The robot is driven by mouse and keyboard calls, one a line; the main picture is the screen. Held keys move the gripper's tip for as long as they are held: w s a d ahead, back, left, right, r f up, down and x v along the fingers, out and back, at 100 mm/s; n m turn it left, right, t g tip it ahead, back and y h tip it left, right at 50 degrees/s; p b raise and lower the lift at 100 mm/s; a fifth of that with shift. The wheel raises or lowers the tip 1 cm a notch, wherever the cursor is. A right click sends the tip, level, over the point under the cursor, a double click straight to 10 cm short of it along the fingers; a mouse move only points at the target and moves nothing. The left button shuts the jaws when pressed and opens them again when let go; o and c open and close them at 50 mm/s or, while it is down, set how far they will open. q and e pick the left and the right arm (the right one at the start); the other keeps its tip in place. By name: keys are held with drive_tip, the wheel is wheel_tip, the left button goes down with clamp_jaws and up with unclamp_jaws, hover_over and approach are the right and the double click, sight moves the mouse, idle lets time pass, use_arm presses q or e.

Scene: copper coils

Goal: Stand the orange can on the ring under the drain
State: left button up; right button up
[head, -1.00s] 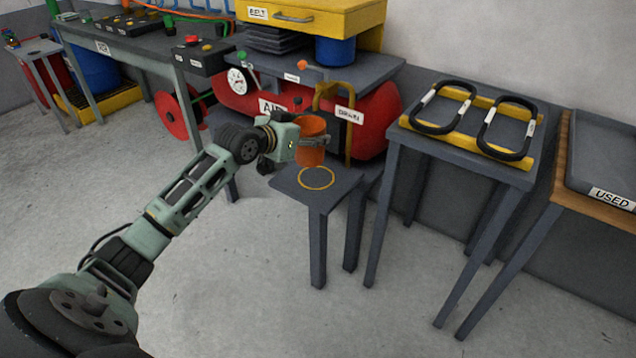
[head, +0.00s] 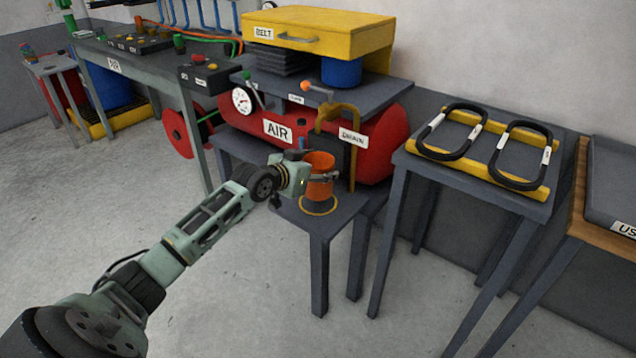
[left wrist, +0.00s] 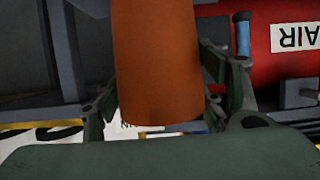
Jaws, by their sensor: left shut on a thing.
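The orange can (head: 320,163) is upright in the jaws of my left gripper (head: 322,178). It is over the small grey stand, and its base looks a little above the yellow ring (head: 319,213), with a dark shadow inside the ring. The far part of the ring is hidden behind the can. The drain sign (head: 353,137) and a yellow bent pipe (head: 352,112) are just behind the can. In the left wrist view the can (left wrist: 157,65) fills the middle, with a finger on each side. My right gripper is out of view.
The red air tank (head: 375,145) is close behind the can. A grey table (head: 480,178) with two black-handled frames stands to the right, and a grey tray (head: 610,185) on a wooden top is farther right. The floor in front is clear.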

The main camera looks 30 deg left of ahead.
use_arm(q)
wheel_tip(320, 180, down, 3)
drive_tip(key=shift+f, duration=0.2)
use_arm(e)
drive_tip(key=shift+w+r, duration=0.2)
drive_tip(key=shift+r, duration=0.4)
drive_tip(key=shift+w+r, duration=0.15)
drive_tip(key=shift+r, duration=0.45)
use_arm(q)
drive_tip(key=shift+b, duration=0.3)
drive_tip(key=shift+f, duration=0.15)
drive_tip(key=o, duration=1.4)
drive_tip(key=shift+c, duration=0.2)
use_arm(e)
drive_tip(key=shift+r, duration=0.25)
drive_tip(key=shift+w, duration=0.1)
